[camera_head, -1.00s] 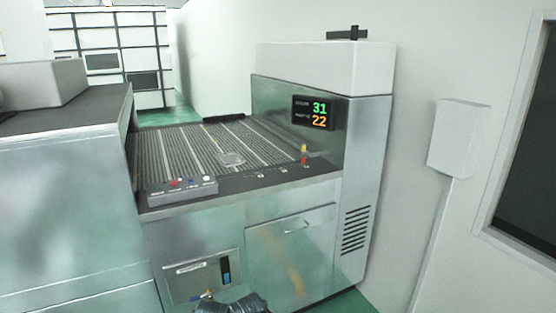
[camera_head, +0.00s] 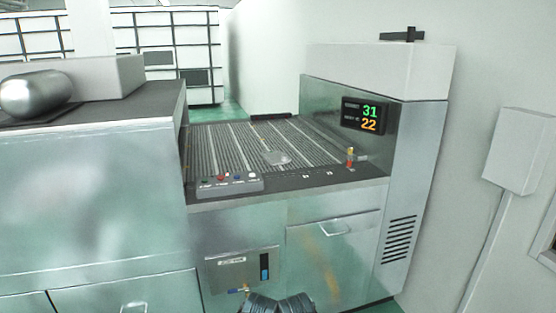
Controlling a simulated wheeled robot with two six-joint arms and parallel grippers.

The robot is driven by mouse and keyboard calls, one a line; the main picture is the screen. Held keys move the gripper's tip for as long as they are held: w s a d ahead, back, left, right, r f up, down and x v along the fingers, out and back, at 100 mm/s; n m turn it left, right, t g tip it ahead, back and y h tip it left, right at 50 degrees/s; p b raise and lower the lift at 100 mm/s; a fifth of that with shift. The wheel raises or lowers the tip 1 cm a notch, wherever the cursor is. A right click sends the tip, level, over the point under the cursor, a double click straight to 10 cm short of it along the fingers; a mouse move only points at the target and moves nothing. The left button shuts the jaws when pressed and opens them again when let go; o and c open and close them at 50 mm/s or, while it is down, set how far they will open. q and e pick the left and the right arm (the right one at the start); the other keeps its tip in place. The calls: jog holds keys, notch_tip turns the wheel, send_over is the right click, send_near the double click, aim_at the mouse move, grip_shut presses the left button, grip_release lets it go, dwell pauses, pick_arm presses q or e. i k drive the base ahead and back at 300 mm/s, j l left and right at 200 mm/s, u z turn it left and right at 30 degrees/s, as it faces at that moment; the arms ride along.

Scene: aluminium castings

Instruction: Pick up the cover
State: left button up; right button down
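Two dark ribbed parts, which seem to be of my own arms, show at the bottom middle edge, well below and in front of the bed. No gripper fingers can be made out.
A control box with buttons (camera_head: 230,184) sits on the bed's front left edge. A small red and yellow post (camera_head: 350,158) stands at the right. A display (camera_head: 364,116) reads 31 and 22. A silver rounded casting (camera_head: 38,95) lies on the left counter. A wall box (camera_head: 517,150) hangs at right.

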aim_at(276, 158)
jog(key=i+j+z, duration=0.1)
jog(key=i+z, duration=0.35)
jog(key=i+j+z, duration=0.25)
jog(key=i+z, duration=0.2)
jog(key=i, duration=0.05)
